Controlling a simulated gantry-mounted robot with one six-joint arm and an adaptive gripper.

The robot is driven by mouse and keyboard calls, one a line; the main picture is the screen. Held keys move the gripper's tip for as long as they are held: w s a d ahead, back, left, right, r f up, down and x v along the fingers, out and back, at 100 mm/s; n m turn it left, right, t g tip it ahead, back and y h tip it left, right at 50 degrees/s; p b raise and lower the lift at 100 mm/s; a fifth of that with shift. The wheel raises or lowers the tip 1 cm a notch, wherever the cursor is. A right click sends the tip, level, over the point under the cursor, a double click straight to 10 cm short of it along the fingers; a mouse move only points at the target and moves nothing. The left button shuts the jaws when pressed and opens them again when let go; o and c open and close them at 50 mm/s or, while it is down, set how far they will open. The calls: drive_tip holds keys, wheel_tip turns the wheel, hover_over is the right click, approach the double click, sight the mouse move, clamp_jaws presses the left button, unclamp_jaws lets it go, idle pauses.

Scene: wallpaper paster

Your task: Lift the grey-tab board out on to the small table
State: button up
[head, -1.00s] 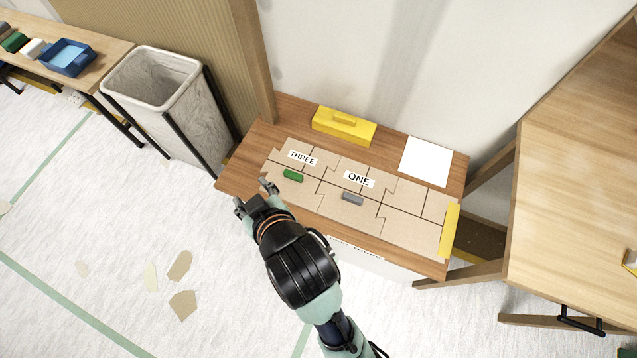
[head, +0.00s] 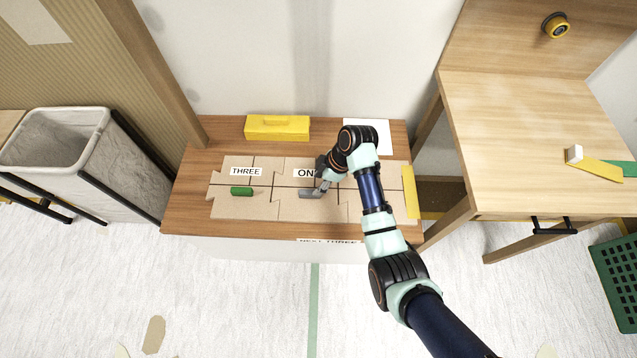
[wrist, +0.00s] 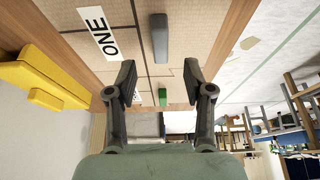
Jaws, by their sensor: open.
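The pale tan board with the grey tab (wrist: 160,38) lies flat among interlocking boards (head: 233,206) on a low wooden table (head: 182,215). The tab also shows in the head view (head: 308,194), partly covered by my gripper (head: 321,186). The ONE label (wrist: 97,32) lies beside the tab in the wrist view; my gripper hides part of it in the head view. My gripper is over the boards near the grey tab. Its two fingers are apart in the wrist view (wrist: 160,80), with nothing between them.
A green tab (head: 242,191) and THREE label (head: 245,172) are to the left. A yellow box (head: 277,128) and a white sheet (head: 379,134) lie behind the boards; a yellow strip (head: 410,192) is at their right. A larger wooden table (head: 520,115) stands right, a bin (head: 75,150) left.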

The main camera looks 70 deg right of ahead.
sight(310, 192)
drive_tip(key=b+x, duration=0.4)
drive_tip(key=x, duration=0.4)
drive_tip(key=shift+a+r, duration=0.1)
drive_tip(key=shift+r, duration=0.1)
clamp_jaws()
